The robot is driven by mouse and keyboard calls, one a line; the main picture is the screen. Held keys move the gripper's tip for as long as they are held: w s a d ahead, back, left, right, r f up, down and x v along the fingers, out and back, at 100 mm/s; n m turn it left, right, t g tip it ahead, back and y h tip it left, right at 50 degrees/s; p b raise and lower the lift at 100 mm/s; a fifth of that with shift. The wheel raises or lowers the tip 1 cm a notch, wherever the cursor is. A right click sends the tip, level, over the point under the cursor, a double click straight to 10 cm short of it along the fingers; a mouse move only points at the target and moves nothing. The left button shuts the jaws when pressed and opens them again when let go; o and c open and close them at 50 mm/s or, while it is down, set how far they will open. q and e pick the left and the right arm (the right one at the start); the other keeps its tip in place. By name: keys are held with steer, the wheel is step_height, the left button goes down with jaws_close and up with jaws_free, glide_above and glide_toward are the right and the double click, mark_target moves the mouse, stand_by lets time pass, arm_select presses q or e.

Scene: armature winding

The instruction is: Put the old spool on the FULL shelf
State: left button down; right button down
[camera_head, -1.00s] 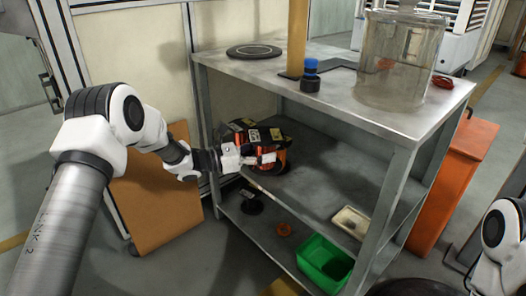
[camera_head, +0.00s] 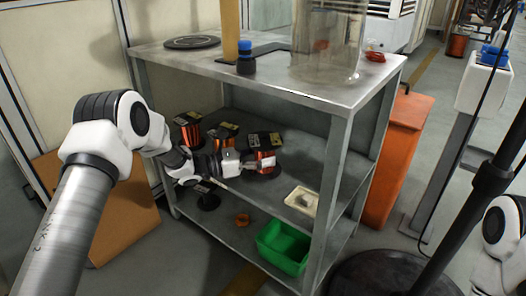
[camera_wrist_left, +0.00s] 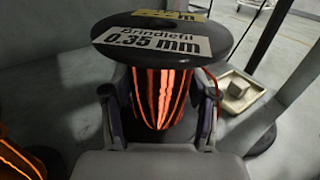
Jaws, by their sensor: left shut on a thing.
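My left gripper (camera_head: 254,164) is shut on the right-hand spool (camera_head: 266,153) over the middle shelf (camera_head: 262,196) of the metal rack. In the left wrist view this spool (camera_wrist_left: 161,92) stands upright between the two fingers, with orange-copper winding, a black top flange and a label reading 0.35 mm. Its lower end is hidden, so I cannot tell whether it touches the shelf. Two similar spools, one at the far left (camera_head: 188,133) and one beside it (camera_head: 221,139), stand on the same shelf. No FULL sign is readable. My right gripper is out of view.
A light tray (camera_head: 302,201) lies to the right on the middle shelf. The lower shelf has a green bin (camera_head: 284,249) and an orange ring (camera_head: 242,220). The rack top carries a glass cylinder (camera_head: 326,45) and a blue-capped bottle (camera_head: 245,60). An orange bin (camera_head: 396,160) stands right of the rack.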

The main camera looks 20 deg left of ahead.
arm_select(q)
steer(key=shift+f+b, duration=0.3)
steer(key=shift+f, duration=0.6)
steer(key=shift+f+b, duration=0.4)
steer(key=shift+f, duration=0.1)
steer(key=shift+c, duration=1.2)
jaws_free()
steer(key=shift+f, duration=0.1)
